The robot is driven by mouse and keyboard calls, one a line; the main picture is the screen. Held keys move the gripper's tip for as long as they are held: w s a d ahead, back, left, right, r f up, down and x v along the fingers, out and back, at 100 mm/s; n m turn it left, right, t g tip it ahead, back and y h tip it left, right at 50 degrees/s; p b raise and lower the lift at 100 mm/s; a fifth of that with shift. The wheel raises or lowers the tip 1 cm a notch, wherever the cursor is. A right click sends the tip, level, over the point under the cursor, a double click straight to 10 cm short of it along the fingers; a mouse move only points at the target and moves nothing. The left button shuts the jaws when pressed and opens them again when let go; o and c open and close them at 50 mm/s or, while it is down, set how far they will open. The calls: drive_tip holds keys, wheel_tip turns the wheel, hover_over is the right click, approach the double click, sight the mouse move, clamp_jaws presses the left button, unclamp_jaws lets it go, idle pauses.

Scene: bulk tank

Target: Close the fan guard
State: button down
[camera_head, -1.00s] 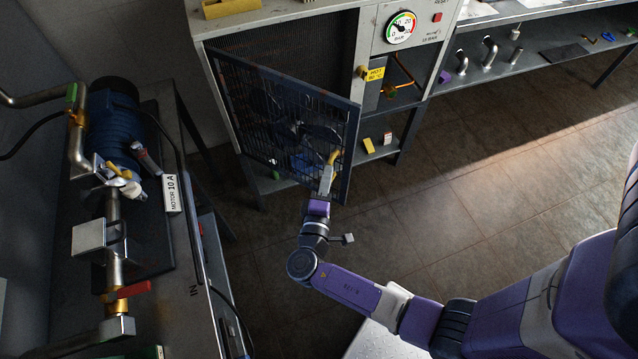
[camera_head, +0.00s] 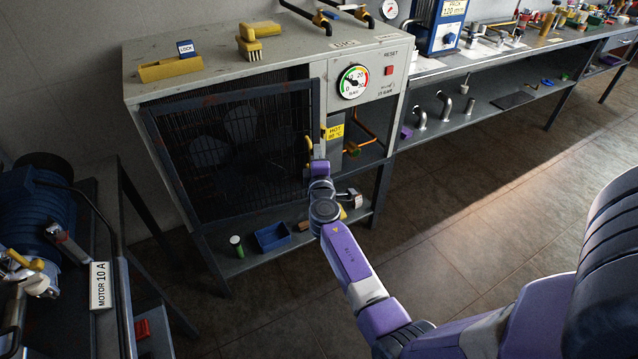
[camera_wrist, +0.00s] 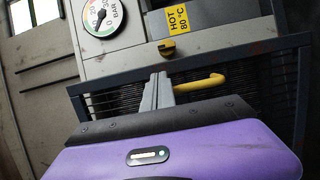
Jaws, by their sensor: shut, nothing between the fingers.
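The fan guard (camera_head: 233,150) is a dark blue mesh panel in a frame, hinged on the left of the grey cabinet. It stands nearly flush with the cabinet front, still a little out from it along the top and right. The fan shows dimly through the mesh. Its yellow handle (camera_head: 309,147) is at the right edge; the handle also shows in the wrist view (camera_wrist: 202,84). My gripper (camera_wrist: 158,88) is shut and empty, its grey fingers against or just beside the handle's left end; contact is unclear.
The cabinet (camera_head: 225,50) carries a gauge (camera_head: 352,82), a red reset button (camera_head: 389,71) and a yellow hot label (camera_head: 335,132). A blue bin (camera_head: 272,237) sits on the shelf below. A motor bench (camera_head: 75,225) stands at left. The floor (camera_head: 470,220) at right is clear.

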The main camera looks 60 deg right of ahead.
sight(312, 141)
drive_tip(key=x, duration=0.2)
drive_tip(key=b+x, duration=0.1)
drive_tip(key=x, duration=0.1)
drive_tip(key=w+b+x, duration=0.1)
drive_tip(key=x, duration=0.1)
drive_tip(key=shift+w+a, duration=0.15)
drive_tip(key=shift+a, duration=0.1)
